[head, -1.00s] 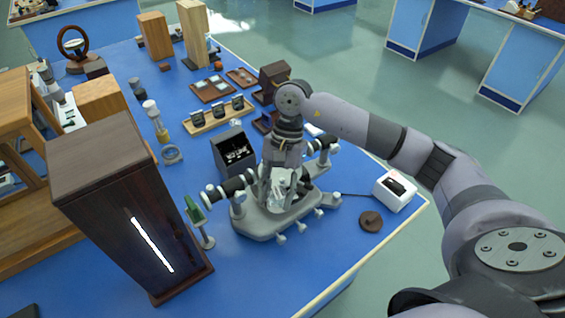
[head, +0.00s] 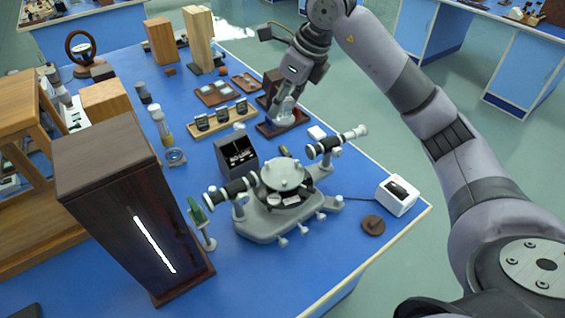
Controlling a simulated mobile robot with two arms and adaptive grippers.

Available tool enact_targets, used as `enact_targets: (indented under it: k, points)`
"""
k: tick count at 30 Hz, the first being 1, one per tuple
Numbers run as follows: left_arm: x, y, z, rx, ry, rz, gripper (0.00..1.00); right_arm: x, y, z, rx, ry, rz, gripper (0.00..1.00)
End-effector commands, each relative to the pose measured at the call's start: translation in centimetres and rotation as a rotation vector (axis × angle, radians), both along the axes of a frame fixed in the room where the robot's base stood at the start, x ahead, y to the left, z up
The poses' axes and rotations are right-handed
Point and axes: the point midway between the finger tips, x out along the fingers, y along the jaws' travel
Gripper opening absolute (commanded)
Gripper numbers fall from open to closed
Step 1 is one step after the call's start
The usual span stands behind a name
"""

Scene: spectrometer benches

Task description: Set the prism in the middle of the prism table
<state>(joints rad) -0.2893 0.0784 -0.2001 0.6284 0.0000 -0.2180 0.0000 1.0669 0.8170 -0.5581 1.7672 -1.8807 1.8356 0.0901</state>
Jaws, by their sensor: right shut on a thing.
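The prism table (head: 282,173) is the round grey plate at the middle of the spectrometer (head: 262,222). I see no prism on the plate. My left gripper is not in view.
The telescope (head: 337,142) and collimator (head: 233,190) flank the prism table. A dark tall lamp housing (head: 120,195) with a bright slit stands at left. Blue bench is clear in front.

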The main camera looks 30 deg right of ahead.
Motion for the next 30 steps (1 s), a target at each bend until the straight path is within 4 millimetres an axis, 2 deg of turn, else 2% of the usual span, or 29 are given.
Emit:
enact_targets:
  k: [3,12,15,22,27,30]
  points:
    - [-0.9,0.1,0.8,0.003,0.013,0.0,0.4,-0.2,0.0,-3.3,-0.001,0.007,0.001,0.08]
    - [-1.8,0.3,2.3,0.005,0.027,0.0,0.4,-0.1,0.0,-10.8,0.001,0.005,0.002,0.08]
    - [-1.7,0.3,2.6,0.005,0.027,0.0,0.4,-0.1,0.0,-12.3,0.001,0.003,0.003,0.08]
    - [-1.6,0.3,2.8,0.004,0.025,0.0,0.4,-0.1,0.0,-14.0,0.0,0.001,0.004,0.08]
    - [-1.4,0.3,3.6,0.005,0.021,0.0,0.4,-0.1,0.1,-16.4,0.001,0.003,0.003,0.08]
    - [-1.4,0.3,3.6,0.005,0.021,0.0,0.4,0.0,0.0,-17.1,0.001,0.0,0.004,0.08]
